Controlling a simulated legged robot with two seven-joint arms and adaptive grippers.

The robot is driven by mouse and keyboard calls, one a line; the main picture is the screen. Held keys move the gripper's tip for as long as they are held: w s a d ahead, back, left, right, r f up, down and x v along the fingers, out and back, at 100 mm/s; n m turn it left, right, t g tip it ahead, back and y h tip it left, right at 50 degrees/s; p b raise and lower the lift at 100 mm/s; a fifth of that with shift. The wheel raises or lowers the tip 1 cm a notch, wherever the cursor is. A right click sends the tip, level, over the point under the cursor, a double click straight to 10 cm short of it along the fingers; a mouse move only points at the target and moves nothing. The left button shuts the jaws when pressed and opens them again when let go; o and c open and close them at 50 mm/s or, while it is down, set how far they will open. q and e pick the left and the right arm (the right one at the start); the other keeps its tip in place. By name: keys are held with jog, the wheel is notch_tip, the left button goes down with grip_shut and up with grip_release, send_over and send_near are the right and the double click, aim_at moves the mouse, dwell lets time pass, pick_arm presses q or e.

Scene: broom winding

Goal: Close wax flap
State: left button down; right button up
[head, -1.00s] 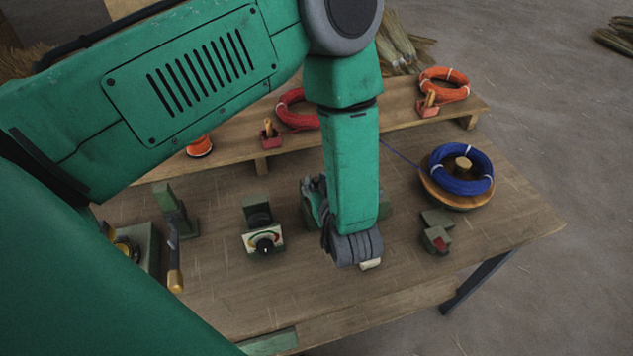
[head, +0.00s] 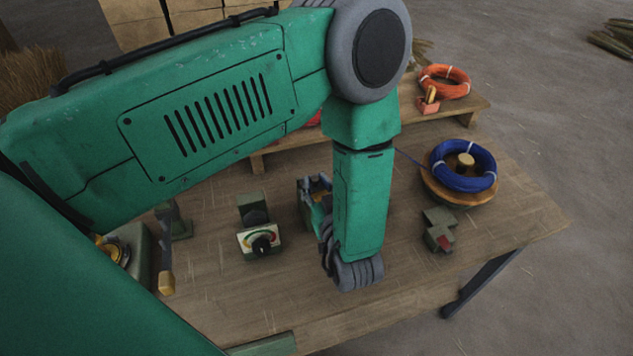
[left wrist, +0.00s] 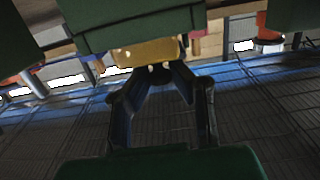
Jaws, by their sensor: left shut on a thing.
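My left gripper (head: 317,186) is low over the table, left of my green forearm, which hides part of it. In the left wrist view its two dark fingers (left wrist: 160,74) converge and are shut on a small dark part that I take to be the wax flap. A yellow piece, likely wax (left wrist: 148,53), lies right at the fingertips under a green block (left wrist: 140,25). A bit of yellow also shows between the fingers in the head view. How far the flap is open cannot be told. My right gripper is not in view.
A blue coil (head: 462,166) sits on a round wooden spool, with a green block with a red part (head: 439,230) in front. A dial box (head: 260,240) and a lever (head: 167,270) stand left. An orange coil (head: 444,82) lies on the raised shelf. The front right tabletop is clear.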

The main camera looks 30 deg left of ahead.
pick_arm(q)
jog(key=c, duration=1.4)
grip_release()
jog(key=shift+s+d+f, duration=0.1)
jog(key=shift+d+f, duration=0.05)
jog(key=shift+f, duration=0.05)
jog(key=shift+d+r, duration=0.1)
jog(key=shift+r, duration=0.05)
pick_arm(e)
jog(key=shift+d, duration=0.2)
pick_arm(q)
jog(key=shift+d, duration=0.15)
pick_arm(e)
jog(key=shift+s+d+f, duration=0.1)
jog(key=shift+s, duration=0.05)
pick_arm(q)
jog(key=v, duration=1.2)
pick_arm(e)
jog(key=shift+a, duration=0.2)
